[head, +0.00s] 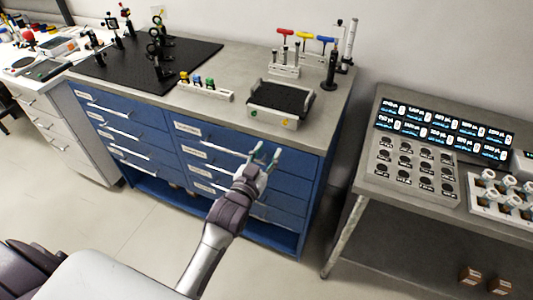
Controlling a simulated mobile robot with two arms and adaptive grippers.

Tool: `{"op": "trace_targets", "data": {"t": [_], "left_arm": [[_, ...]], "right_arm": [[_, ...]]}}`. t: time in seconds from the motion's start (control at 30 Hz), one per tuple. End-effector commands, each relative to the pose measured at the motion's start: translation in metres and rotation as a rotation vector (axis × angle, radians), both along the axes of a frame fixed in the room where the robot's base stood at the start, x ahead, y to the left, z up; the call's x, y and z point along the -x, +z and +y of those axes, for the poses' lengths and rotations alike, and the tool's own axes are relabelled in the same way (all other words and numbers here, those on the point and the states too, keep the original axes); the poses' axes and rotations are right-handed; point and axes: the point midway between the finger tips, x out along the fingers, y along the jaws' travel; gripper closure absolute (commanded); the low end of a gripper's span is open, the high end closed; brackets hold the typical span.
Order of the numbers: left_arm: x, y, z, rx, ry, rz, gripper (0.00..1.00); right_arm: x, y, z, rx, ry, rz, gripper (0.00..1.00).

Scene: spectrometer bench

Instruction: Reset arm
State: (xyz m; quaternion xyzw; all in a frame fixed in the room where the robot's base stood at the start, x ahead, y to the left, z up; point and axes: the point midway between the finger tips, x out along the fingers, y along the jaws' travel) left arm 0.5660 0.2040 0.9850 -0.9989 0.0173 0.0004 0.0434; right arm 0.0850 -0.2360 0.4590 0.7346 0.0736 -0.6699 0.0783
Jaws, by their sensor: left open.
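My left gripper (265,156) is open, with its two fingers apart and nothing seen between them. It is in front of the blue drawer cabinet (150,141), near the top right drawer's handle in the picture. I cannot tell whether it touches the handle. My left arm reaches up to it from the bottom of the head view. My right gripper is not in view.
A grey-topped bench bears a black breadboard (190,57) with optical mounts, a small device with a black top (282,97) and coloured hex keys (304,39). At right, a table holds a display panel (443,131) and a white rack (503,208). The floor (125,215) left of my arm is clear.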

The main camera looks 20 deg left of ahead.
Motion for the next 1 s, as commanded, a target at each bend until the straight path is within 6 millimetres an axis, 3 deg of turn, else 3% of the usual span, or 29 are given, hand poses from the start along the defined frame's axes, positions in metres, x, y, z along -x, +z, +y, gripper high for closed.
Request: {"op": "trace_targets", "data": {"t": [0.57, 0.67, 0.77, 0.87, 1.0], "left_arm": [[0.002, -0.007, 0.0, 0.0, -0.001, 0.013, 0.58], [0.004, -0.038, -0.003, -0.003, -0.008, 0.075, 0.58], [0.014, -0.096, -0.007, -0.006, -0.019, 0.19, 0.58], [0.036, -0.169, -0.011, -0.012, -0.034, 0.34, 0.58], [0.084, -0.266, -0.013, -0.026, -0.049, 0.551, 0.58]], "right_arm": [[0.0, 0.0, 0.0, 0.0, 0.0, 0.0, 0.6], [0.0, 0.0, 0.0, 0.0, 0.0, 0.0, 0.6], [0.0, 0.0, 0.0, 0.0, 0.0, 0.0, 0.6], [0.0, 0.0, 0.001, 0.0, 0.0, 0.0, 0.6], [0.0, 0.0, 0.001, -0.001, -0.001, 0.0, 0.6]]}}
